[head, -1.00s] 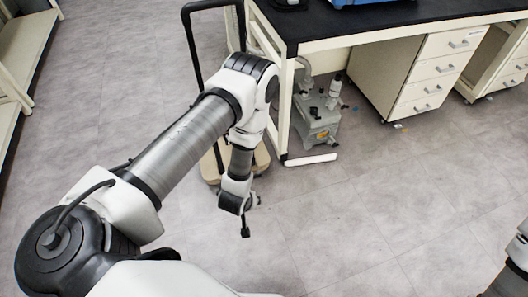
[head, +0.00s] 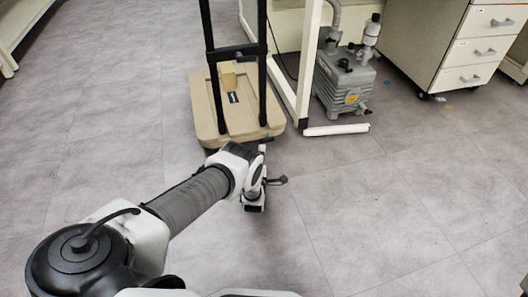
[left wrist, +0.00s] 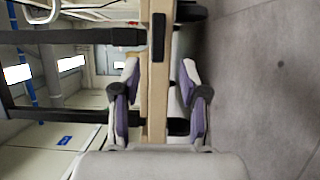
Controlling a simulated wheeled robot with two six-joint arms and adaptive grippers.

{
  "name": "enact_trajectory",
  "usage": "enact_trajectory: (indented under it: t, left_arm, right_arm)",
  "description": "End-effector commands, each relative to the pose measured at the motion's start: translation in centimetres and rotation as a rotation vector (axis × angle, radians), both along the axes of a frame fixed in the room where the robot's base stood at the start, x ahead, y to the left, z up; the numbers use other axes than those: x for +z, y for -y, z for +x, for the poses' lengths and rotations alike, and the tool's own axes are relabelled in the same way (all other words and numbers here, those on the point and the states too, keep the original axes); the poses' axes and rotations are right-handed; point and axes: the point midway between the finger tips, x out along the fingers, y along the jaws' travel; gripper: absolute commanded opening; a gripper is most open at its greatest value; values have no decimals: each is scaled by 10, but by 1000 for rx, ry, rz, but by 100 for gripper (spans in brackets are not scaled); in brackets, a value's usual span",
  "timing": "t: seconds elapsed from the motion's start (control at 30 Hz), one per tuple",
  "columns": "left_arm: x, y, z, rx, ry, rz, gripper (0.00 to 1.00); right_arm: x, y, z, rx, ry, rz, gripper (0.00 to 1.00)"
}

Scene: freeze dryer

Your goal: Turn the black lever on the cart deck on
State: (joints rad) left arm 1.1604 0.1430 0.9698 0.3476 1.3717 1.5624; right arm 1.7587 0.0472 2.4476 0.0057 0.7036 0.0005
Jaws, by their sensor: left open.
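The cart's tan deck (head: 206,117) stands on the floor at upper middle of the head view, with a black upright frame. In the left wrist view the deck's edge (left wrist: 156,100) runs as a tan strip between my fingers. A small black rectangular piece (left wrist: 158,37) sits on that edge, beyond the fingertips; it looks like the lever, but I cannot tell its position. My left gripper (head: 262,150) is at the deck's front right corner, pointing at the cart. In the left wrist view the open gripper (left wrist: 157,82) has its purple-padded fingers on either side of the strip.
A grey pump (head: 343,85) stands under the bench, right of the cart. A white bar (head: 336,130) lies on the floor in front of it. A drawer cabinet (head: 480,50) is at upper right. The floor in front and to the right is clear.

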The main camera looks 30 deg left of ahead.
Motion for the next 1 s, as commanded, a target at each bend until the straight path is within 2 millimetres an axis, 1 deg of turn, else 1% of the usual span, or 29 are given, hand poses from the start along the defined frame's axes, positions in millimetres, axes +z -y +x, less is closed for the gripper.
enact_trajectory:
  t: [0.2,0.3,0.43,0.67,0.8,1.0]
  left_arm:
    - [-4,-19,36,2,4,2,44]
    - [-4,-26,51,0,1,2,44]
    - [0,-32,63,0,-1,2,44]
    - [3,-33,64,0,-3,2,44]
    - [3,-33,64,-1,-4,1,0]
    - [3,-33,64,-1,-4,2,0]
  right_arm:
    - [-34,0,9,13,24,-4,73]
    - [-46,1,13,18,36,-7,73]
    - [-53,1,17,22,46,-9,73]
    - [-51,1,17,24,48,-9,73]
    - [-51,1,17,24,47,-9,73]
    - [-51,1,17,24,47,-9,73]
